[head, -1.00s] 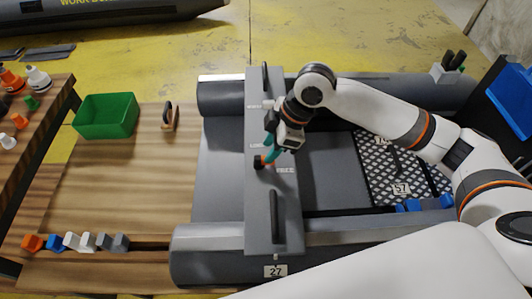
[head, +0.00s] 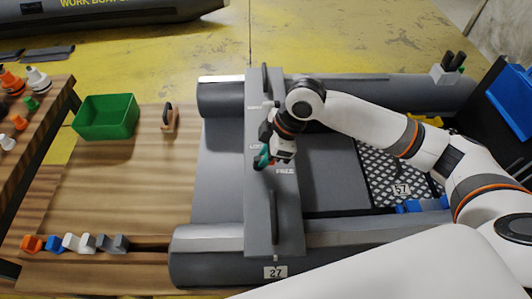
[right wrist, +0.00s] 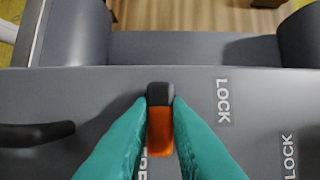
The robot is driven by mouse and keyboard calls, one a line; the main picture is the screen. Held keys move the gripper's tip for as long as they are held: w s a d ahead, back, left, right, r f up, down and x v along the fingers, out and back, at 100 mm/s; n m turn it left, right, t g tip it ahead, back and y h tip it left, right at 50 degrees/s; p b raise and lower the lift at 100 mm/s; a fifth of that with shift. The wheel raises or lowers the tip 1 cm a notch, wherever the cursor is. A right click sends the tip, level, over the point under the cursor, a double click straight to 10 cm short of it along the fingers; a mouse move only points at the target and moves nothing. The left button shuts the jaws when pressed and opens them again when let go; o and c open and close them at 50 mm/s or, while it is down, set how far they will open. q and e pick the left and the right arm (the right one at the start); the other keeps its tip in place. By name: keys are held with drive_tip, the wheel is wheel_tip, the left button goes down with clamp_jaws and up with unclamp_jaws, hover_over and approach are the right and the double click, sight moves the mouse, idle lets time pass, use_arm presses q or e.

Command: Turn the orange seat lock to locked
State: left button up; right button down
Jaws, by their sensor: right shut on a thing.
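The orange seat lock (right wrist: 160,130) with its dark tip shows in the right wrist view, on the grey seat (right wrist: 75,100). It points straight up in that picture. My right gripper (right wrist: 160,112) is shut on it, a teal finger touching each side. A LOCK label (right wrist: 223,100) lies right of the lock; another label left of it is partly covered by a finger. In the head view my right gripper (head: 263,158) is low over the seat between the LOCK and FREE labels (head: 285,171), and mostly hides the lock. My left gripper is not in view.
A black handle (head: 273,217) stands on the seat nearer me, and another (head: 265,78) at its far end. A second LOCK label (right wrist: 288,155) is at the right in the wrist view. A green bin (head: 105,116) stands on the wooden table (head: 110,210) left of the boat.

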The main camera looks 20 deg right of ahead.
drive_tip(key=shift+r, duration=0.1)
drive_tip(key=shift+w+r+n+g+p, duration=0.15)
drive_tip(key=shift+n+g+p, duration=0.15)
drive_tip(key=shift+n+p, duration=0.55)
drive_tip(key=shift+w+n+g+p, duration=0.1)
drive_tip(key=shift+n+g+p, duration=0.2)
drive_tip(key=shift+n+p, duration=0.4)
drive_tip(key=shift+w+n+g+p, duration=0.15)
drive_tip(key=shift+n+g+p, duration=0.15)
drive_tip(key=shift+n+p, duration=0.45)
drive_tip(key=n, duration=0.1)
drive_tip(key=n+g, duration=0.1)
drive_tip(key=shift+w+n+p, duration=0.25)
drive_tip(key=shift+n+p, duration=0.15)
drive_tip(key=n, duration=0.1)
drive_tip(key=n+g, duration=0.1)
drive_tip(key=n, duration=0.2)
drive_tip(key=shift+w+a+f+n+g+h, duration=0.2)
drive_tip(key=shift+w+a+n+g+h, duration=0.1)
drive_tip(key=shift+h, duration=0.1)
drive_tip(key=n, duration=0.2)
drive_tip(key=n+h, duration=0.1)
drive_tip(key=n, duration=0.1)
drive_tip(key=n+g+h+b, duration=0.1)
drive_tip(key=n, duration=0.1)
drive_tip(key=shift+w+a, duration=0.25)
drive_tip(key=shift+a, duration=0.1)
